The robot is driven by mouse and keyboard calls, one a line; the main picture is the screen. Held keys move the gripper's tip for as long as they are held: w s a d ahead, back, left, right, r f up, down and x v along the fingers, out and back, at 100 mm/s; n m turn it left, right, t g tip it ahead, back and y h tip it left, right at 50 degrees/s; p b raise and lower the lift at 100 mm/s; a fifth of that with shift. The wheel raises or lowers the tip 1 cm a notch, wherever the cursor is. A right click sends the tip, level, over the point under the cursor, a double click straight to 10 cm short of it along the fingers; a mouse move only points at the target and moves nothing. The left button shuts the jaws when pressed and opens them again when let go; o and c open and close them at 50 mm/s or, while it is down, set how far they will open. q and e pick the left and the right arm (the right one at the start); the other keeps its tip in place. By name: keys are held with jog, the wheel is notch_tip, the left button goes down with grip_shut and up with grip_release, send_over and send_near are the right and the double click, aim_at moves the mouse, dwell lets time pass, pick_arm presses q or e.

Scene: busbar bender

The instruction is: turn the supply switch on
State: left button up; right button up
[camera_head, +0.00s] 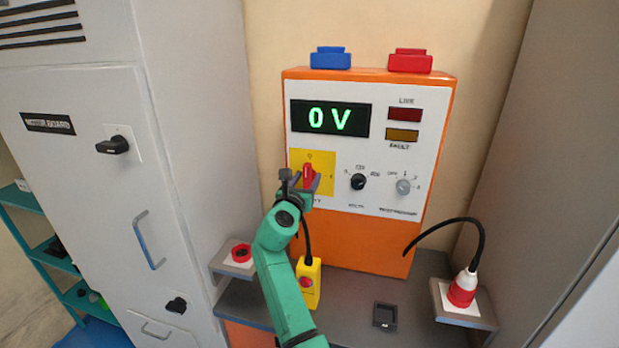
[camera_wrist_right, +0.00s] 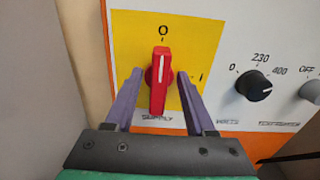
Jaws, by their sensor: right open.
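The supply switch is a red knob (camera_head: 308,176) on a yellow plate (camera_head: 326,158) at the left of the orange and white panel. In the right wrist view the knob (camera_wrist_right: 159,80) stands upright, its white line pointing to the O mark; an I mark is to its right. My right gripper (camera_head: 303,183) is at the switch in the head view. In the wrist view its purple fingers (camera_wrist_right: 157,87) are open, one on each side of the knob, with gaps visible. The panel display (camera_head: 331,118) reads 0 V. My left gripper is not in view.
A black volts knob (camera_head: 358,182) and a grey knob (camera_head: 403,186) sit right of the switch. The lamps (camera_head: 404,114) look dark. Below are a yellow box with a red button (camera_head: 308,283) and a red plug (camera_head: 462,288) with a black cable. A grey cabinet (camera_head: 95,190) stands left.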

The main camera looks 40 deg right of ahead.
jog(key=shift+s+a+r, duration=0.15)
jog(key=shift+a, duration=0.1)
jog(key=shift+s+a+r, duration=0.1)
jog(key=shift+a, duration=0.1)
jog(key=c, duration=0.4)
grip_shut()
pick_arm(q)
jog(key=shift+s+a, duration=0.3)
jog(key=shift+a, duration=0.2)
